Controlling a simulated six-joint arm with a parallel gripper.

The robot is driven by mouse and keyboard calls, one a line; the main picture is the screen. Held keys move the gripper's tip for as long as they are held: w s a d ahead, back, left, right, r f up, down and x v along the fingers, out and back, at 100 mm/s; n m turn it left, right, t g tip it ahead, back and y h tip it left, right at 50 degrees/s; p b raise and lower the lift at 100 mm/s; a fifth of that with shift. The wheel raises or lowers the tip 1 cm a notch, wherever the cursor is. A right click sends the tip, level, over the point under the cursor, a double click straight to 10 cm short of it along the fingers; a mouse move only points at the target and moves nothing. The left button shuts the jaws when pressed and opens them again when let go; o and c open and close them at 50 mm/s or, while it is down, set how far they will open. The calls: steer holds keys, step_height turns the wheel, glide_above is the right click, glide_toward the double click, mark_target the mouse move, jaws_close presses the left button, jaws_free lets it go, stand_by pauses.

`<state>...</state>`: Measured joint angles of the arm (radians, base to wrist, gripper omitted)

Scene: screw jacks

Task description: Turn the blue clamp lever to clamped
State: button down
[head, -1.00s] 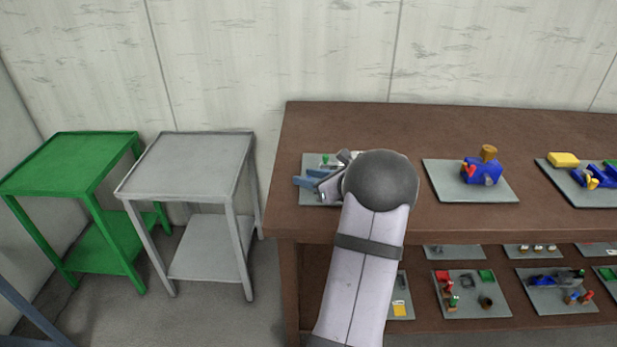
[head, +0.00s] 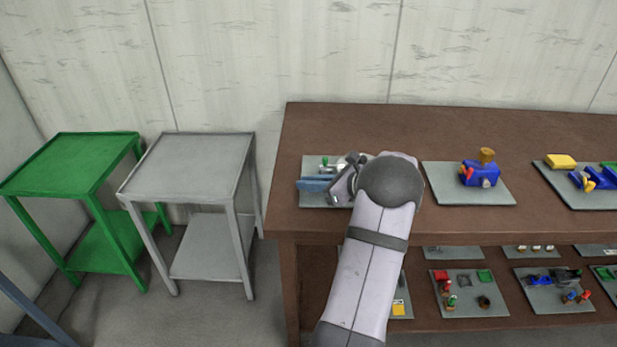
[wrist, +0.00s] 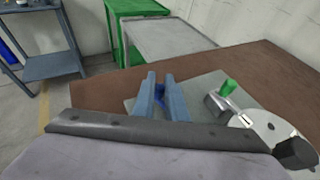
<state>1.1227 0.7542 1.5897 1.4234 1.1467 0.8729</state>
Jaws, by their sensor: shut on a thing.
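My gripper (wrist: 163,98) shows in the wrist view as two blue-grey fingers over a grey plate, shut on the blue clamp lever (wrist: 159,91). Only a small strip of the lever shows between the fingers. In the head view my gripper (head: 315,184) reaches left over the grey plate (head: 311,201) at the bench's left end, and the lever cannot be made out there. A silver part with a green knob (wrist: 228,87) stands on the plate to the right of the fingers. The lever's base and exact angle are hidden.
A silver disc (wrist: 262,128) with a black knob (wrist: 297,153) is at right in the wrist view. A plate with a blue device (head: 481,174) lies right of my arm on the brown bench (head: 440,118). Grey (head: 190,160) and green (head: 70,165) tables stand left.

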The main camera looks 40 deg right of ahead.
steer(key=n+y, duration=0.1)
steer(key=s+n+g+y+p, duration=0.1)
steer(key=n+y, duration=0.1)
steer(key=y, duration=0.1)
steer(key=shift+s+a+n+g+p, duration=0.25)
steer(key=shift+n+g+p, duration=0.05)
steer(key=shift+n, duration=0.1)
steer(key=shift+s+a+n+g+y, duration=0.1)
steer(key=shift+s+n+g+y, duration=0.4)
steer(key=shift+n+g+y, duration=0.45)
steer(key=shift+s+n+y, duration=0.1)
steer(key=shift+n+y, duration=0.35)
steer(key=c, duration=1.8)
jaws_free()
steer(key=shift+o, duration=0.2)
steer(key=shift+r, duration=0.15)
step_height(320, 180, up, 10)
steer(key=shift+b, duration=0.3)
